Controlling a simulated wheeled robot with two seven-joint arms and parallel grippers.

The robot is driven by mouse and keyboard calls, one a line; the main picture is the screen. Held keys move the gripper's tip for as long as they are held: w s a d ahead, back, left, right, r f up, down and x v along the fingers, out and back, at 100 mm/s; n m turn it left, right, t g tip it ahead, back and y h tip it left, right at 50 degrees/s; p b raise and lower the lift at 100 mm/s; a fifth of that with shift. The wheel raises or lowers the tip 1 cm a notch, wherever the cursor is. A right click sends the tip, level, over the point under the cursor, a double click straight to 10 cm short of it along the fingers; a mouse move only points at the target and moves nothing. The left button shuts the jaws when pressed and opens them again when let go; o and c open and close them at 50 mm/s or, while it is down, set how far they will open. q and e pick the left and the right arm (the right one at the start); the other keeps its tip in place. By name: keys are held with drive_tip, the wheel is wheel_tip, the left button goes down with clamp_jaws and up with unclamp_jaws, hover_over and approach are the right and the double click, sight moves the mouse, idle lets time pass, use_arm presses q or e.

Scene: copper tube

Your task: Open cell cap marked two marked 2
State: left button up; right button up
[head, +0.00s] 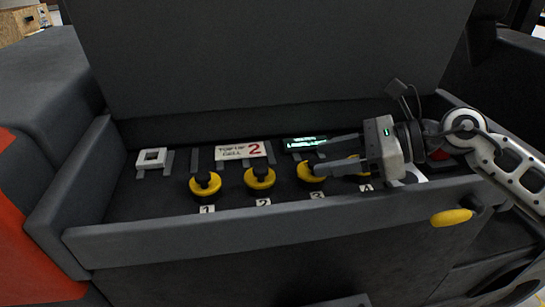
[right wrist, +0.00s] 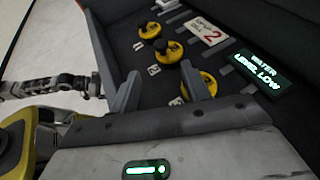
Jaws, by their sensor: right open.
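Cap 2 (head: 260,178) is a yellow and black round cap behind its label "2" (head: 263,202), second from left in the row. It also shows in the right wrist view (right wrist: 168,53), beyond the gap between my fingers. My right gripper (head: 318,158) comes in from the right, open and empty, with its fingertips over cap 3 (head: 308,175) and apart from cap 2. Its fingers also show in the right wrist view (right wrist: 160,72). My left gripper is absent from the head view; a grey arm, seemingly my left, shows at the left of the wrist view, its end unclear.
Cap 1 (head: 205,185) stands left of cap 2. Cap 4 (head: 358,163) is partly hidden by my right gripper. Behind the caps are a "TOP UP CELL 2" sign (head: 244,151) and a "water level low" display (head: 304,142). A raised grey front wall (head: 270,224) borders the tray.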

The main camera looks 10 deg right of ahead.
sight(265, 168)
drive_tip(key=p+x, duration=0.3)
drive_tip(key=x, duration=0.8)
drive_tip(key=shift+w, duration=0.1)
drive_tip(key=c, duration=1)
